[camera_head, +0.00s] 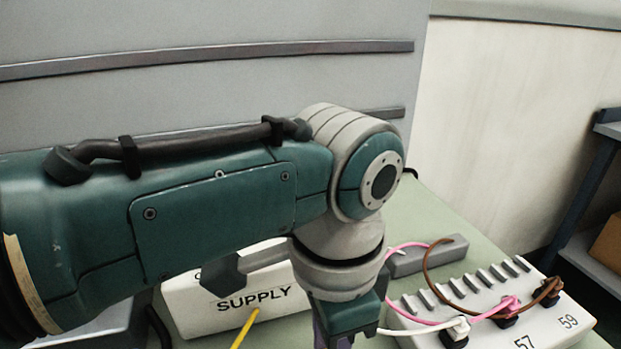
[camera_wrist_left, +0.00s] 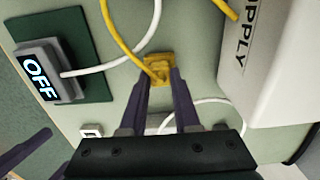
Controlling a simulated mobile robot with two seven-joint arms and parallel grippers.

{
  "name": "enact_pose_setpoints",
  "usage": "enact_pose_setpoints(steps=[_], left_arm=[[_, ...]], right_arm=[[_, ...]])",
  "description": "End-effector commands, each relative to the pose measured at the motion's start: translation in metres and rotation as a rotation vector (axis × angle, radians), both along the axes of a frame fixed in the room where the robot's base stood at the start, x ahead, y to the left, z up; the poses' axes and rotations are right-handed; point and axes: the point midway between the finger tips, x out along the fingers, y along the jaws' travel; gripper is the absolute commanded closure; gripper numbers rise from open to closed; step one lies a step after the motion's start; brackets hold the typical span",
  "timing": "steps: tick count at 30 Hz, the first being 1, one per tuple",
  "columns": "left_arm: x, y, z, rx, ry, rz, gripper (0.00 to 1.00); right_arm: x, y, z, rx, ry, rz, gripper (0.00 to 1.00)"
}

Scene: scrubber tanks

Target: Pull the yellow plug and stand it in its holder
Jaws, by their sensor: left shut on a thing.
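The yellow plug (camera_wrist_left: 158,68) sits between the fingertips of my left gripper (camera_wrist_left: 160,82), which is shut on it, in the left wrist view. Its yellow cable runs up and left from it. Whether the plug is in a socket cannot be told. In the head view my left arm covers the middle, and only the top of its gripper shows at the bottom edge; the plug is hidden there. Two dark finger-like bars at the lower left of the wrist view look like my right gripper (camera_wrist_left: 50,155), its fingers apart and empty. I cannot pick out the plug's holder.
A white box marked SUPPLY (camera_head: 252,300) has a yellow cable in its front; it also shows in the wrist view (camera_wrist_left: 275,70). A grey block reading OFF (camera_wrist_left: 45,75) rests on a dark green plate.

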Motion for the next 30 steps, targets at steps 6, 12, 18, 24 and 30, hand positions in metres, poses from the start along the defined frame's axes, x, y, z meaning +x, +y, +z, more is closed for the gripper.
enact_pose_setpoints(steps=[6, 12, 18, 24, 30], left_arm=[[0.0, -0.0003, -0.0022, -0.001, 0.0, -0.001, 1.0], [0.0, -0.0002, -0.0021, 0.0, 0.0, -0.001, 0.68], [0.0001, -0.0002, -0.0021, 0.0, 0.0, -0.001, 0.45], [0.0, -0.0001, -0.0021, 0.0, 0.0, -0.001, 0.35], [0.0, -0.0001, -0.0022, 0.0, 0.0, -0.001, 0.2]], right_arm=[[0.0, -0.0001, -0.0018, 0.0, 0.0, 0.0, 0.0], [0.0001, -0.0001, -0.0018, 0.0, 0.0, 0.0, 0.0], [0.0001, -0.0001, -0.0018, 0.0, 0.0, 0.0, 0.0], [0.0001, -0.0001, -0.0018, 0.0, 0.0, 0.0, 0.0], [0.0001, -0.0001, -0.0018, 0.0, 0.0, 0.0, 0.0]])
